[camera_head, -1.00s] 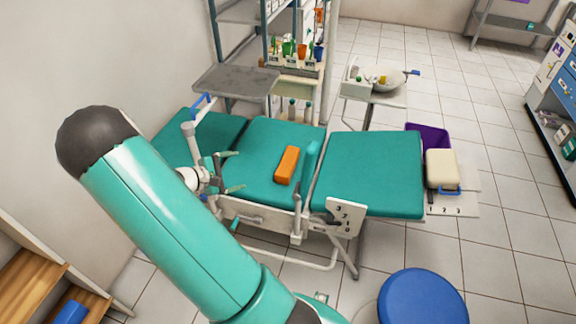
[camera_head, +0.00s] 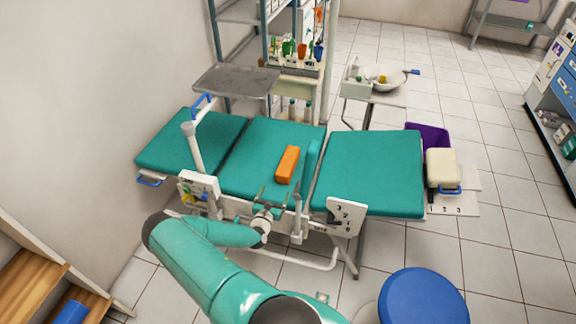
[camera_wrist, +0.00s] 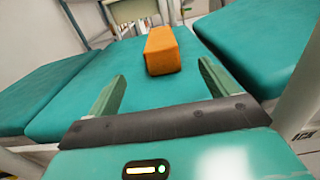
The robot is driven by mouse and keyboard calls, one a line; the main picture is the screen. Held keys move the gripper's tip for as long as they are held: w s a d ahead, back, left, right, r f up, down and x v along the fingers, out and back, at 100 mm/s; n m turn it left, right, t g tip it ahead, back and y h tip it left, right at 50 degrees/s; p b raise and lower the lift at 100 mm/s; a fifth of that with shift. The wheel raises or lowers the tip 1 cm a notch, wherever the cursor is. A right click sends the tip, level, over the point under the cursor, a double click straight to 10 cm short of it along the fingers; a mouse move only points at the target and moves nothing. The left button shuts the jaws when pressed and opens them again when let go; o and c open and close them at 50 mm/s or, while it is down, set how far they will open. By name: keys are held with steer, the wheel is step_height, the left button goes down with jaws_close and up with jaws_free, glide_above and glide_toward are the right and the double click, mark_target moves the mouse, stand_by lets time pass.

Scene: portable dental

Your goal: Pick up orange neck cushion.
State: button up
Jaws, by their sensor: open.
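The orange neck cushion (camera_head: 287,164) is a small orange block lying on the middle teal pad of the dental chair (camera_head: 258,140). In the wrist view the cushion (camera_wrist: 162,50) lies ahead of my gripper (camera_wrist: 162,85), between the lines of the two green fingers and apart from them. My gripper is open and empty. In the head view my gripper (camera_head: 272,196) is at the near edge of the middle pad, a little nearer and to the left of the cushion.
An upright teal armrest (camera_head: 312,158) stands just right of the cushion. A white post (camera_head: 194,148) rises at the left. A grey tray (camera_head: 235,80) hangs beyond the chair. A blue stool (camera_head: 422,298) stands at the front right.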

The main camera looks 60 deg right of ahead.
mark_target(284, 169)
steer(key=d, duration=0.4)
steer(key=w+d, duration=0.1)
steer(key=d, duration=0.4)
steer(key=w+d, duration=0.1)
steer(key=d, duration=0.3)
steer(key=shift+d, duration=0.25)
steer(key=shift+c, duration=0.4)
steer(key=c, duration=1)
